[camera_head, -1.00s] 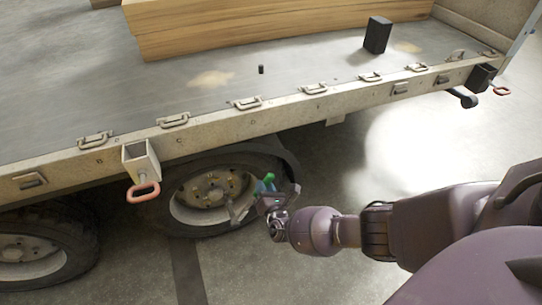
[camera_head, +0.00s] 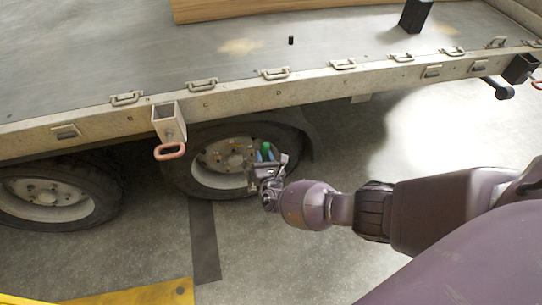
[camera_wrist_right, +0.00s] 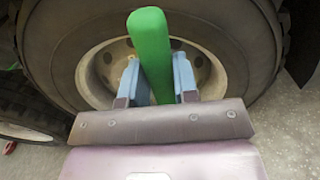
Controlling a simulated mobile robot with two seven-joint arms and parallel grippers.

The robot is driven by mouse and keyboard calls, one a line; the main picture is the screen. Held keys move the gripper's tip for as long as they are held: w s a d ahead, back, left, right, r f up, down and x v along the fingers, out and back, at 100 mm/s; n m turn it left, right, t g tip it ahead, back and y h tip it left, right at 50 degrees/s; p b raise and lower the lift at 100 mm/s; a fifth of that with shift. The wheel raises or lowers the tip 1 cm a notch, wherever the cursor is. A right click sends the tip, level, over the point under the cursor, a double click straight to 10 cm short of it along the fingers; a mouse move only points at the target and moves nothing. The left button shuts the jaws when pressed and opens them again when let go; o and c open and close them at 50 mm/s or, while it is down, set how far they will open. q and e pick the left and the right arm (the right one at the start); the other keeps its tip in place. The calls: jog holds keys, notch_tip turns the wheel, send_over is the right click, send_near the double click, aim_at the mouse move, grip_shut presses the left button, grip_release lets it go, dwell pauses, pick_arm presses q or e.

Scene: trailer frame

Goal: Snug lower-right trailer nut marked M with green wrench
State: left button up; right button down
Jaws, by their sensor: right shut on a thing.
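My right gripper (camera_head: 266,160) is shut on the green wrench (camera_head: 265,149), in front of the right-hand trailer wheel (camera_head: 219,155). In the right wrist view the wrench's green handle (camera_wrist_right: 151,52) stands up between the two blue fingers (camera_wrist_right: 157,80). The wrench's working end is hidden. The wheel's pale rim and hub show behind it, with several small nuts (camera_head: 236,161) around the hub. The M mark is too small to make out, and the lower-right nut cannot be told apart. My left gripper is not in view.
The trailer bed's side rail (camera_head: 230,97) with several latches runs above the wheel. A square bracket with a red loop (camera_head: 169,151) hangs from it. A second wheel (camera_head: 50,192) stands at left. A yellow bar (camera_head: 140,293) lies at the lower left. The floor below is open.

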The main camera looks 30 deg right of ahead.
jog(key=w+a+n, duration=0.2)
jog(key=a+n, duration=0.2)
jog(key=a, duration=0.3)
jog(key=shift+w+a+r+b, duration=0.15)
jog(key=shift+a+r+b, duration=0.15)
jog(key=shift+d, duration=0.15)
dwell(0.4)
jog(key=shift+s+d+r+m, duration=0.1)
jog(key=shift+s+d+m, duration=0.15)
jog(key=shift+d+m, duration=0.35)
jog(key=shift+s+d+r+m, duration=0.1)
jog(key=shift+s+d+m, duration=0.15)
jog(key=shift+d, duration=0.65)
jog(key=shift+d+f, duration=0.1)
jog(key=shift+d, duration=0.1)
jog(key=shift+s+d+f+m, duration=0.1)
jog(key=shift+s+d+m, duration=0.1)
jog(key=shift+d+m, duration=0.4)
jog(key=shift+s+d+f+m, duration=0.1)
jog(key=shift+s+d+m, duration=0.2)
jog(key=shift+d, duration=0.65)
